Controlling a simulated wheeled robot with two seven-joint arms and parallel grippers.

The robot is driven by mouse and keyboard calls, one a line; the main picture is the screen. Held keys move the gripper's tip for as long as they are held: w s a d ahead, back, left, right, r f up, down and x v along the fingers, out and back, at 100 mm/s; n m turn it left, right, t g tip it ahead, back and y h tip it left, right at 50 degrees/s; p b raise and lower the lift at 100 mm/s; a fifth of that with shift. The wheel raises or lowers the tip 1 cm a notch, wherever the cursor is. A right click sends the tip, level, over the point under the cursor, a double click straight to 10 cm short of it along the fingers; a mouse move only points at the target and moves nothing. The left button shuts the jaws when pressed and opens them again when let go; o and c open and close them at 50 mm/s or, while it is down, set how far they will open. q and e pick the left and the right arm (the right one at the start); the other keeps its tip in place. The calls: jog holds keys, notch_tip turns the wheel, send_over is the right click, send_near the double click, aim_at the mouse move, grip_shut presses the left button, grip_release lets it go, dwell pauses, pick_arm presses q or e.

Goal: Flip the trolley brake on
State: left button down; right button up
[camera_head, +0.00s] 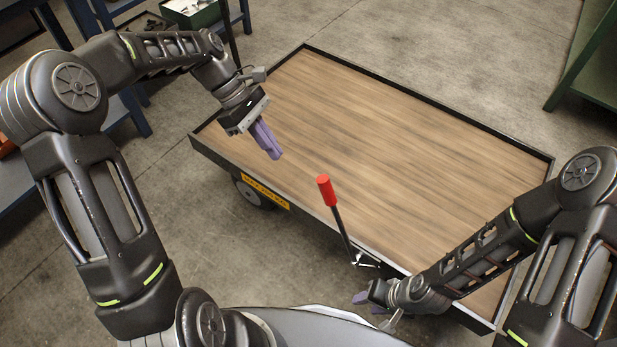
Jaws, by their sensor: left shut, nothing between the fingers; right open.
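The trolley (420,140) has a flat wooden deck with a dark rim. A brake lever (326,190) with a red grip on a dark rod stands at the trolley's near long side, leaning up and to the left, with a metal bracket at its foot. My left gripper (274,152), with purple fingers, is shut and empty above the deck, up and to the left of the red grip and apart from it. My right gripper (362,300) is open, low by the near side, below the lever's foot in the picture. Its fingers are partly hidden.
A yellow label (264,194) and a wheel (248,192) show on the trolley's near left side. Blue benches stand at the left, one with a green box (192,12). A green rack (590,60) stands at the top right. The deck is bare.

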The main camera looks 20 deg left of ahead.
pick_arm(q)
jog(key=shift+f, duration=0.1)
jog(key=s+d+f+b, duration=0.2)
jog(key=d+f, duration=0.4)
jog(key=d, duration=0.3)
jog(key=shift+s+f+b, duration=0.2)
jog(key=shift+f+b, duration=0.05)
jog(key=shift+b, duration=0.05)
jog(key=shift+d+r, duration=0.1)
jog(key=shift+d, duration=0.15)
